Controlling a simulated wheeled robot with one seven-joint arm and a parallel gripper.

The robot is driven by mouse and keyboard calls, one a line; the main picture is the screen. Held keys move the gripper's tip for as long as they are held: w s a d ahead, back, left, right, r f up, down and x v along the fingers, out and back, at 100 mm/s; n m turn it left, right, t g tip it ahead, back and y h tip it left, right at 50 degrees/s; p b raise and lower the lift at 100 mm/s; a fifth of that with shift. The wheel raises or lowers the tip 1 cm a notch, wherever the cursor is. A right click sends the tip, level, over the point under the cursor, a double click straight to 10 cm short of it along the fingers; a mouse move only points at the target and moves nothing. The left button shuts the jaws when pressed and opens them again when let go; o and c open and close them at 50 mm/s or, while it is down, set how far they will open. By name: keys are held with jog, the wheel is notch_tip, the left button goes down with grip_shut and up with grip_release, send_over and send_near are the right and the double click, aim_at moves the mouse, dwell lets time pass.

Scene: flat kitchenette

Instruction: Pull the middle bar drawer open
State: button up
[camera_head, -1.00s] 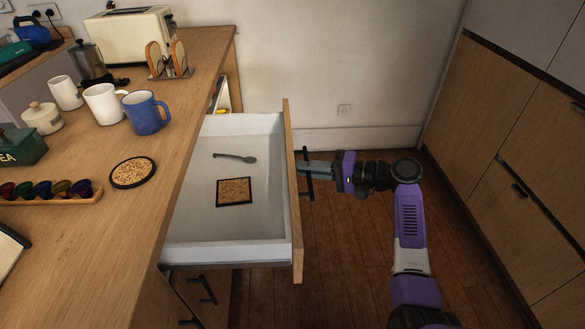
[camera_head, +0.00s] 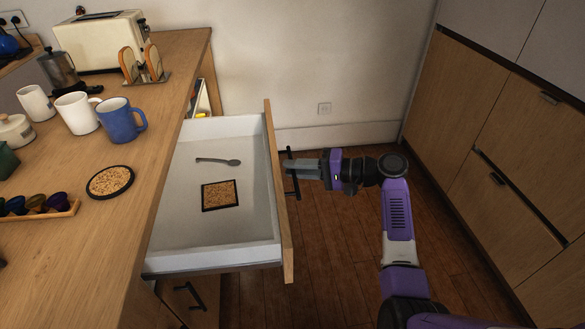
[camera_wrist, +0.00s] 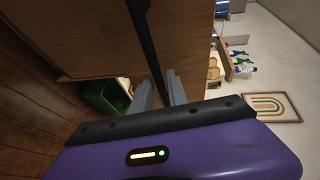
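The drawer (camera_head: 262,250) stands pulled far out from under the wooden counter. Its white inside and wooden front are in plain view in the head view. A black bar handle (camera_head: 292,174) is on the drawer's front; it also shows in the wrist view as a dark bar (camera_wrist: 143,30). My gripper (camera_head: 292,170) reaches it from the right, with its fingers on either side of the bar. In the wrist view the bar runs between my two grey fingers (camera_wrist: 161,80), and they look shut on it. The exact contact is hard to see.
Inside the drawer are a grey spoon (camera_head: 217,161) and a square cork mat (camera_head: 220,195). Mugs, a toaster (camera_head: 105,40) and a round coaster (camera_head: 110,182) stand on the counter (camera_head: 150,120). Tall wooden cabinets (camera_head: 490,150) close off the right; wooden floor (camera_head: 340,230) lies between.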

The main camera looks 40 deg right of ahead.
jog(key=v, duration=0.7)
jog(key=shift+d, duration=0.1)
dwell(0.4)
